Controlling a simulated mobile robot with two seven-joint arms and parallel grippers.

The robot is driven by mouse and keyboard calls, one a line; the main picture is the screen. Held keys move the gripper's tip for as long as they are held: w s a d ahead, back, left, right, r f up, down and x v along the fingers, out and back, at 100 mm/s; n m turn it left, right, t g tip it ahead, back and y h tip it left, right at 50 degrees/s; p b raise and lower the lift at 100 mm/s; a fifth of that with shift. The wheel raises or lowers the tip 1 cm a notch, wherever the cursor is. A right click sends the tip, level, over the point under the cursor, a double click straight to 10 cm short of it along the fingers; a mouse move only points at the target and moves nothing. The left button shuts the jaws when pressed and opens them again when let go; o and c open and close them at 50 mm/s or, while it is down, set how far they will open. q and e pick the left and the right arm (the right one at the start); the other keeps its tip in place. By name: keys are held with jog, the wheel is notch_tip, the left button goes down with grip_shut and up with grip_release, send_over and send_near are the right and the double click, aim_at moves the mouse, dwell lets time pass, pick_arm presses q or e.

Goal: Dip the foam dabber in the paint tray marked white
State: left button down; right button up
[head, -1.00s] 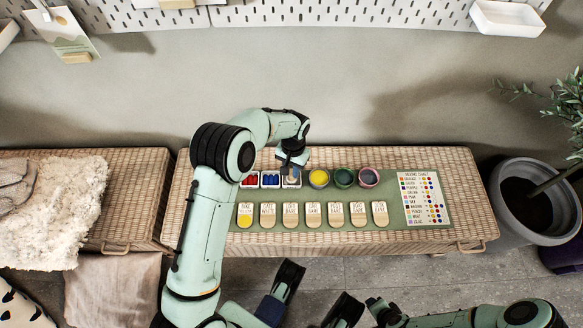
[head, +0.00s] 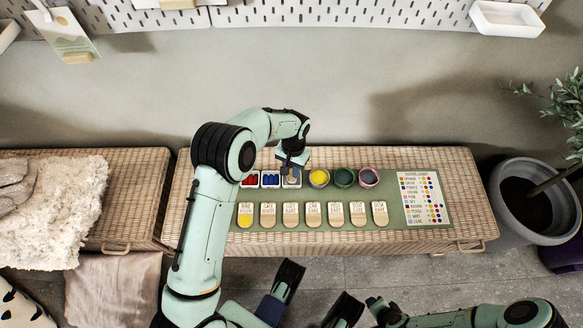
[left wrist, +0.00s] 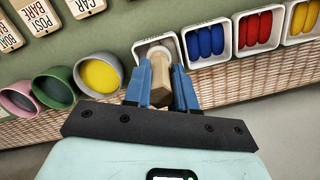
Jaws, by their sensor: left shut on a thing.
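My left gripper (head: 291,169) is shut on the foam dabber, and its blue fingers (left wrist: 161,88) close on the sides of the dabber's pale wooden handle. The dabber (left wrist: 159,72) points into the white paint tray (left wrist: 141,49), the square tray beside the blue one. The tray is also seen under the gripper in the head view (head: 297,184). The handle and fingers hide the dabber's tip, so I cannot tell how far it touches the paint.
Blue (left wrist: 206,42) and red (left wrist: 259,29) trays stand beside the white one, with yellow (left wrist: 304,17) beyond. Yellow (head: 319,178), green (head: 344,178) and pink-rimmed (head: 369,177) pots are on the other side. Several wooden tags (head: 291,215) and a mixing chart (head: 423,200) lie on the mat.

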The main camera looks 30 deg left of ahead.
pick_arm(q)
jog(key=shift+r+p, duration=1.95)
jog(key=shift+r, duration=1.55)
jog(key=shift+f, duration=0.1)
jog(key=a+b, duration=0.1)
jog(key=a, duration=1.2)
jog(key=shift+b, duration=0.4)
jog(key=shift+d, duration=0.1)
